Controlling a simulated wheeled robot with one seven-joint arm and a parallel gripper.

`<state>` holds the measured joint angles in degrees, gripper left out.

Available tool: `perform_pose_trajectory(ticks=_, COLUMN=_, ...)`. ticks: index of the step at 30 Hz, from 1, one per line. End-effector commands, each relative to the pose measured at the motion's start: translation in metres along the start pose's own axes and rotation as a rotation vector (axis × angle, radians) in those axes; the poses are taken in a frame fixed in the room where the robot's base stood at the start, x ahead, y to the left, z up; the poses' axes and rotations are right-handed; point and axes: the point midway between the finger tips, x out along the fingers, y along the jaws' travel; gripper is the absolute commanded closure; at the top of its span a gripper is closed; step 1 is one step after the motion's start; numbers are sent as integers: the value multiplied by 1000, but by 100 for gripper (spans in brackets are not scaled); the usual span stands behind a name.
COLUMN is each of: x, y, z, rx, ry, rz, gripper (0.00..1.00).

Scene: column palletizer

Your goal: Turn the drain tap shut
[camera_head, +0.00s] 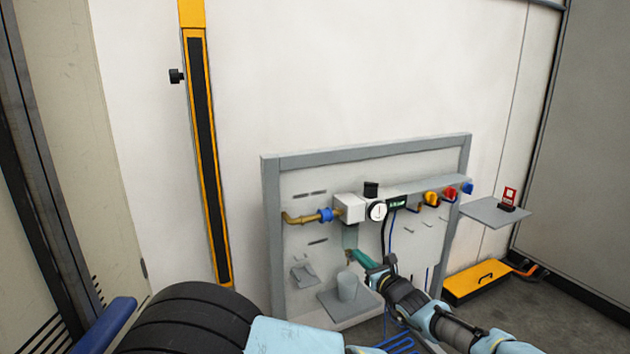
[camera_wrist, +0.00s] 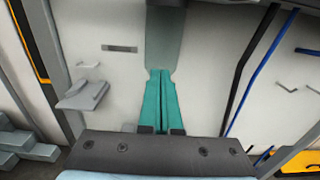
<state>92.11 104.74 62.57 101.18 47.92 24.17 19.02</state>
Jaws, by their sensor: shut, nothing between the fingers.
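A grey translucent bowl (camera_head: 350,237) hangs under the white unit with a round gauge (camera_head: 377,211) on the panel. A small brownish part, likely the drain tap (camera_head: 348,260), shows at the bowl's lower end. My gripper (camera_head: 356,254) has its teal fingers shut and empty, with the tips close beside that part. In the wrist view, the closed fingertips (camera_wrist: 165,72) overlap the lower edge of the bowl (camera_wrist: 165,38), and the tap is hidden behind them. I cannot tell whether the fingers touch the tap or which way it is turned.
A light cup (camera_head: 347,286) stands below on a grey shelf (camera_head: 331,302). Black and blue hoses (camera_wrist: 262,70) hang close right of my fingers. A grey bracket (camera_wrist: 83,95) is left.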

Motion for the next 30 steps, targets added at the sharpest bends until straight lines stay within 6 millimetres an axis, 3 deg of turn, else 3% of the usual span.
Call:
perform_pose_trajectory(ticks=15, x=-54, y=0, z=0, rx=0, ry=0, rz=-1, gripper=100)
perform_pose_trajectory(ticks=26, x=-56, y=1, z=0, rx=-3, ry=2, rz=5, gripper=100)
perform_pose_trajectory(ticks=30, x=-44, y=26, z=-2, rx=-58, ry=54, rz=93, gripper=100)
